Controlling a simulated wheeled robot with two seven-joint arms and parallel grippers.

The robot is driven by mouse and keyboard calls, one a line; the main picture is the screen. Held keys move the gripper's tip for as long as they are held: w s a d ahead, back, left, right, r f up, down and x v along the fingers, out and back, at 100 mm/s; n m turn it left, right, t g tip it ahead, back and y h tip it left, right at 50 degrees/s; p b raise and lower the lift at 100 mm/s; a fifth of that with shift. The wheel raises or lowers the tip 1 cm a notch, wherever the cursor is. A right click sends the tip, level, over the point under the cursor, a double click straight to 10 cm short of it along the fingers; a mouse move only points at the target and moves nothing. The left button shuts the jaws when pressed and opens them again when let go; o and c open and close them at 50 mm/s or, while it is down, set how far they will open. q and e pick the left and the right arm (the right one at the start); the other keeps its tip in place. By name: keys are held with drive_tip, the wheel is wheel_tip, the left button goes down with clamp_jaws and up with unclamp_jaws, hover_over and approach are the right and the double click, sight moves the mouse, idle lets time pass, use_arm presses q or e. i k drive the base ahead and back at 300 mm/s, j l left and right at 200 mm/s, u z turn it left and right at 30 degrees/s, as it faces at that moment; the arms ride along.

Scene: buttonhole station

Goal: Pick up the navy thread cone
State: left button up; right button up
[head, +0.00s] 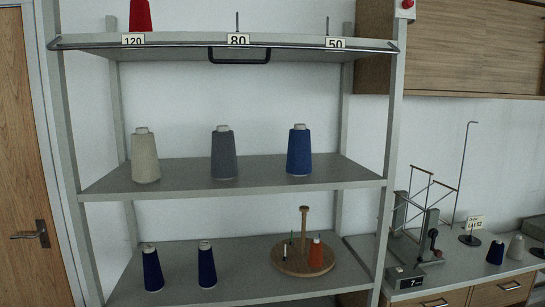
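Two dark navy thread cones stand upright on the lower shelf, one at the left (152,270) and one a little to its right (207,266). A similar dark navy cone (495,252) stands on the bench at the right. A brighter blue cone (299,152) stands at the right of the middle shelf. Neither of my grippers is in view.
The middle shelf (260,178) also holds a beige cone (145,157) and a grey cone (224,154). A red cone (140,15) is on top. A wooden door (30,150) is at left.

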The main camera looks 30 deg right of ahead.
sight(495, 257)
drive_tip(key=z, duration=2.3)
drive_tip(key=u, duration=1.65)
drive_tip(key=z, duration=1.65)
drive_tip(key=i+l+u, duration=0.25)
drive_tip(key=i+l, duration=0.55)
drive_tip(key=i, duration=0.05)
